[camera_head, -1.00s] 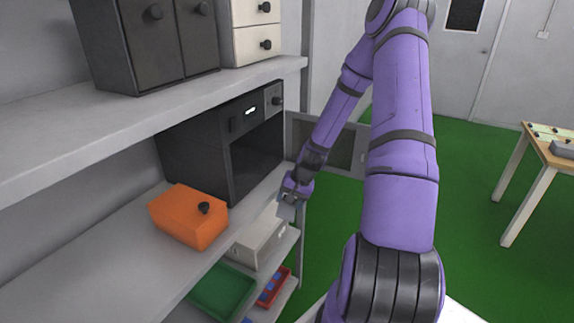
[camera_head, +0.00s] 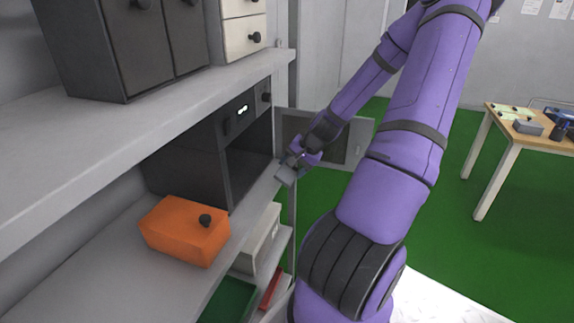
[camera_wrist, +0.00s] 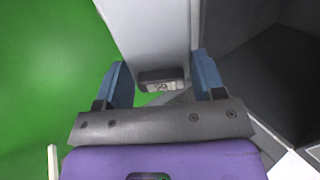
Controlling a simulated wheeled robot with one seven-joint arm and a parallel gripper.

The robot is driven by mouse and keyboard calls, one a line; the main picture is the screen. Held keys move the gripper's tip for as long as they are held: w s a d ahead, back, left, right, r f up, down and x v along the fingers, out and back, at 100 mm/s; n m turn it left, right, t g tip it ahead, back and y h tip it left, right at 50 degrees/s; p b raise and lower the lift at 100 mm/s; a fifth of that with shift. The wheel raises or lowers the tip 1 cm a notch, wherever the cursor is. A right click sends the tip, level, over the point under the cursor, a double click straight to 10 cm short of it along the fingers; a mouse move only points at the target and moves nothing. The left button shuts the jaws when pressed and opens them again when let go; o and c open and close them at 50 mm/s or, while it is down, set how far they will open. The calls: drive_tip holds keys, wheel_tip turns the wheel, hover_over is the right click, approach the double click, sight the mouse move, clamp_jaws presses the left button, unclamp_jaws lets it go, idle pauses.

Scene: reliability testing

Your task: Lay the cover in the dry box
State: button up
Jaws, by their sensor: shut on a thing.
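The dry box appears to be the black cabinet (camera_head: 222,150) with a lit display on the middle shelf. Its front is open and its door (camera_head: 352,142) is swung out to the right. My gripper (camera_head: 291,166) is in front of the box opening, outside it, near the shelf's front edge. It is shut on a small grey piece, seemingly the cover (camera_head: 286,176). In the wrist view a dark grey block with a pale label (camera_wrist: 161,81) shows between the blue fingertips of my gripper (camera_wrist: 162,82). The fingers hide part of it.
An orange box with a black knob (camera_head: 185,230) stands on the shelf (camera_head: 105,275) left of the black cabinet. Below are a white bin (camera_head: 258,240), a green tray (camera_head: 228,300) and a red tray (camera_head: 271,290). A wooden table (camera_head: 505,125) stands far right.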

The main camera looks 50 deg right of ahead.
drive_tip(key=shift+w+a+f, duration=0.5)
drive_tip(key=shift+w+a, duration=0.45)
drive_tip(key=shift+w, duration=1.7)
drive_tip(key=shift+w+a+f, duration=0.5)
drive_tip(key=shift+w+a, duration=0.4)
drive_tip(key=shift+w, duration=1.8)
drive_tip(key=shift+w+a+f, duration=0.5)
drive_tip(key=shift+w+a, duration=0.45)
drive_tip(key=shift+w, duration=1.7)
drive_tip(key=o, duration=1.1)
drive_tip(key=shift+c, duration=0.2)
drive_tip(key=shift+s, duration=0.1)
drive_tip(key=shift+d+r, duration=0.1)
drive_tip(key=shift+r, duration=1)
drive_tip(key=s+d, duration=0.3)
drive_tip(key=s, duration=0.8)
drive_tip(key=shift+d, duration=0.4)
